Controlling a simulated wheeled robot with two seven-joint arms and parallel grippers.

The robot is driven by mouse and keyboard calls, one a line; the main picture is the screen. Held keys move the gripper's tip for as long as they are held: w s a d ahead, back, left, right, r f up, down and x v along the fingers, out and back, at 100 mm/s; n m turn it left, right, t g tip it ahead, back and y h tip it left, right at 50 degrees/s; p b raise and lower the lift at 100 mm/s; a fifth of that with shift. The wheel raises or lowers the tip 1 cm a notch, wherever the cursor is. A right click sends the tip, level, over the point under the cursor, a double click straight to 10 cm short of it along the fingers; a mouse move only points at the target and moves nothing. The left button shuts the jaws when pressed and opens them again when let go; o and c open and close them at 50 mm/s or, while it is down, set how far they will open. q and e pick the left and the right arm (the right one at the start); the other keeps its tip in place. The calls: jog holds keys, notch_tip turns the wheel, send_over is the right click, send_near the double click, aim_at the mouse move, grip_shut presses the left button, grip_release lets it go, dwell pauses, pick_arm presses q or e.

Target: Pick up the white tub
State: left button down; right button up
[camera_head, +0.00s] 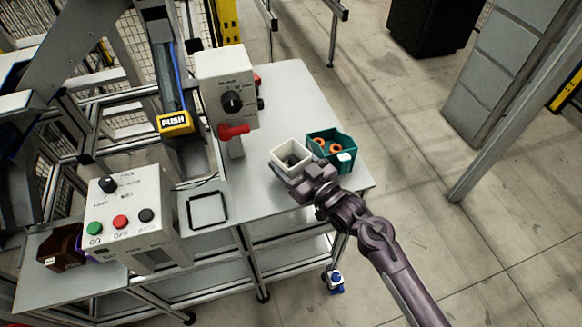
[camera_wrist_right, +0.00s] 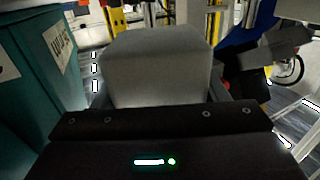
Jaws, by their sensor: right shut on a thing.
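The white tub (camera_head: 292,154) is a small square open container with dark contents at its bottom. It is at the right part of the grey table, just left of a teal bin. My right gripper (camera_head: 303,183) is at its near side, shut on the tub. In the right wrist view the tub's pale outer wall (camera_wrist_right: 155,65) fills the middle, between the fingers of my right gripper (camera_wrist_right: 158,97). Whether the tub touches the table I cannot tell. My left gripper is not in view.
The teal bin (camera_head: 343,143) with orange rings stands close beside the tub; its wall also shows in the right wrist view (camera_wrist_right: 35,75). A white box with a dial and red lever (camera_head: 227,88) stands to the left. A black square frame (camera_head: 208,209) lies on the table (camera_head: 262,205).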

notch_tip(320, 180, up, 22)
jog(key=p, duration=0.2)
jog(key=shift+p, duration=0.4)
dwell(0.3)
jog(key=shift+f, duration=0.15)
